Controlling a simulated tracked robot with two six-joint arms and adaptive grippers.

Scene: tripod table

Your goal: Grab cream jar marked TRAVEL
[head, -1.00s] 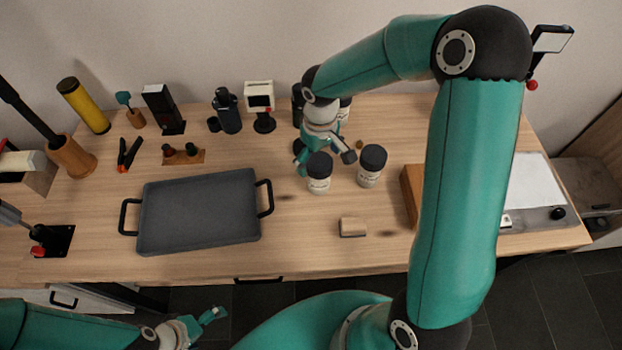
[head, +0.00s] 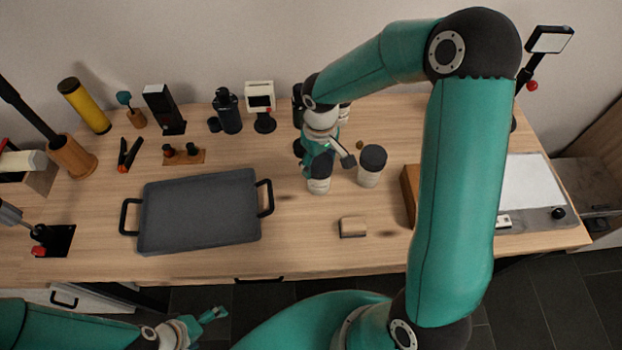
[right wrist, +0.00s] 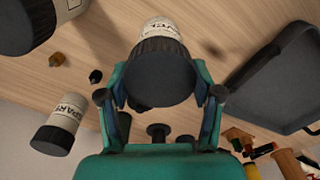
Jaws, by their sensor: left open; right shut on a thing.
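A white cream jar with a dark ribbed lid (right wrist: 160,70) is between the fingers of my right gripper (right wrist: 160,82), which is shut on it at the lid. Its label is upside down and partly hidden; the letters seem to fit TRAVEL. In the head view this jar (head: 319,186) stands on the table below my right gripper (head: 328,164). A similar jar (head: 370,166) stands just to its right. In the right wrist view, a jar marked SPARE (right wrist: 62,123) is at the left. My left gripper (head: 214,315) is open and empty, low in front of the table.
A grey tray with black handles (head: 200,215) lies left of the jars. A wooden box (head: 411,190) stands to the right. Several tools and stands line the back left. More jars are partly hidden behind my right gripper.

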